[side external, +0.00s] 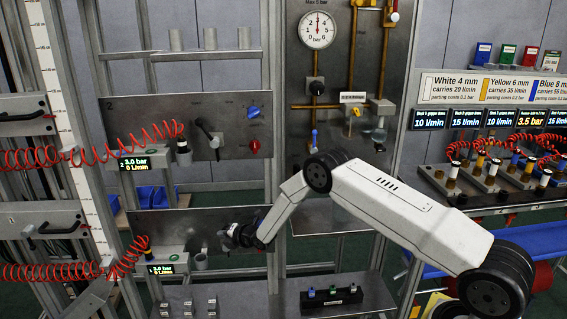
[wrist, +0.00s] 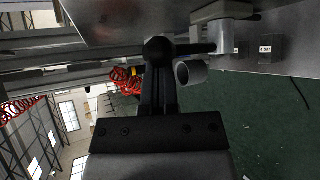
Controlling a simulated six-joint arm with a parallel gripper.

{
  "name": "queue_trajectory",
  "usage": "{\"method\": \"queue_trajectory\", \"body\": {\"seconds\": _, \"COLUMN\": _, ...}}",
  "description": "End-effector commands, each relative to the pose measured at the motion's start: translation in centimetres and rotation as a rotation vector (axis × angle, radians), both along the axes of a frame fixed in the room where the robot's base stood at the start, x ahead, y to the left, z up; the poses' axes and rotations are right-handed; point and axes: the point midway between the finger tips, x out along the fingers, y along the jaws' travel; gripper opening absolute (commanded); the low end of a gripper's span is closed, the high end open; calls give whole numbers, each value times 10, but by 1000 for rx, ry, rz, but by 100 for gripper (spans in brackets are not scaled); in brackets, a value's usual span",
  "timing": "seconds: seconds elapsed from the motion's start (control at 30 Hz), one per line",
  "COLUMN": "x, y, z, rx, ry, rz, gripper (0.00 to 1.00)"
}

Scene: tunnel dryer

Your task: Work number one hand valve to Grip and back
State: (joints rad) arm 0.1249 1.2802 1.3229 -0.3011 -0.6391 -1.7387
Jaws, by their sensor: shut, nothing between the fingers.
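The number one panel (side external: 185,227) is the lower plate in the side view, with a display (side external: 160,269) marked 1 reading 3.0 bar and 0 L/min. My gripper (side external: 238,237) is in front of its right part and hides much of the hand valve there. In the wrist view, the valve's black lever (wrist: 195,48) runs left from a grey valve body (wrist: 226,34) to a dark round knob (wrist: 158,48). My gripper's black fingers (wrist: 158,72) are shut and empty, with their tips at the knob. I cannot tell whether they touch it.
A grey cup (side external: 200,261) stands below the valve; it also shows in the wrist view (wrist: 190,73). Panel 2 (side external: 230,105) above has its own black lever (side external: 203,128) and a red knob (side external: 254,146). Red coiled hoses (side external: 125,262) hang at the left. Small blocks lie on the shelf (side external: 255,300) below.

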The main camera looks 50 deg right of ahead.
Motion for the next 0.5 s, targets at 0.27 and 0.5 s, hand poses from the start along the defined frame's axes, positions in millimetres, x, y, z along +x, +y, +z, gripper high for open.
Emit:
{"method": "queue_trajectory", "body": {"seconds": 0.27, "x": 2, "y": 10, "z": 0, "rx": 0, "ry": 1, "rz": 2, "gripper": 0}}
{"method": "queue_trajectory", "body": {"seconds": 0.5, "x": 7, "y": 37, "z": 2, "rx": 1, "ry": 1, "rz": 3, "gripper": 0}}
